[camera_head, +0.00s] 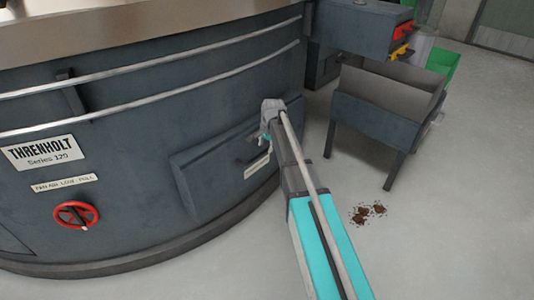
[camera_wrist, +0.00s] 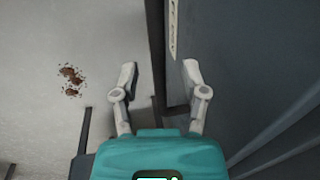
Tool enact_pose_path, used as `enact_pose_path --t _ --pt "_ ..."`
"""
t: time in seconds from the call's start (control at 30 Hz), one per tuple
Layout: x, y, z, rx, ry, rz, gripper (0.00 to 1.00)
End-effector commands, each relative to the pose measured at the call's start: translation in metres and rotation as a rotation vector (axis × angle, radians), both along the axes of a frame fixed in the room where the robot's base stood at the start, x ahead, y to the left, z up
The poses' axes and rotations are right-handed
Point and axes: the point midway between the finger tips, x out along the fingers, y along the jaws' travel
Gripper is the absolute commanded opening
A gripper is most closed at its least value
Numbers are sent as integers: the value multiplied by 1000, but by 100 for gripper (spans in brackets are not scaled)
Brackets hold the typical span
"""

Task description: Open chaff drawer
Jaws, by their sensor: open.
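The chaff drawer appears to be the raised dark grey panel (camera_head: 205,180) low on the curved machine body. A pale label (camera_head: 257,167) sits near its right end, and a pale label strip (camera_wrist: 173,28) also shows in the wrist view. My gripper (camera_head: 266,138) is at the drawer's right part, partly covering it. In the wrist view my gripper (camera_wrist: 160,75) has its two fingers spread, with nothing held between them. A dark edge of the front lies between and beyond the fingertips. The drawer's handle is not clearly seen, and I cannot tell whether the fingers touch anything.
A red handwheel (camera_head: 76,214) is on the machine at left. Two metal rails (camera_head: 160,96) run along its upper side. A grey bin on legs (camera_head: 385,105) stands at right. Brown debris (camera_head: 367,213) lies on the floor. The floor at lower right is clear.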

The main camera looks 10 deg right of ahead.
Motion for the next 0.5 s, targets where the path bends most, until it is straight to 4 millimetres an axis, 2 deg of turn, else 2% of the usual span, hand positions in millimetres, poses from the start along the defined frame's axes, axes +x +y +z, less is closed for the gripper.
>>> enact_pose_path --t 0.03,0.2,0.5 --pt "1 1 -8 0 0 0 57" --pt "2 2 -16 0 0 0 57" --pt "3 3 -20 0 0 0 57"
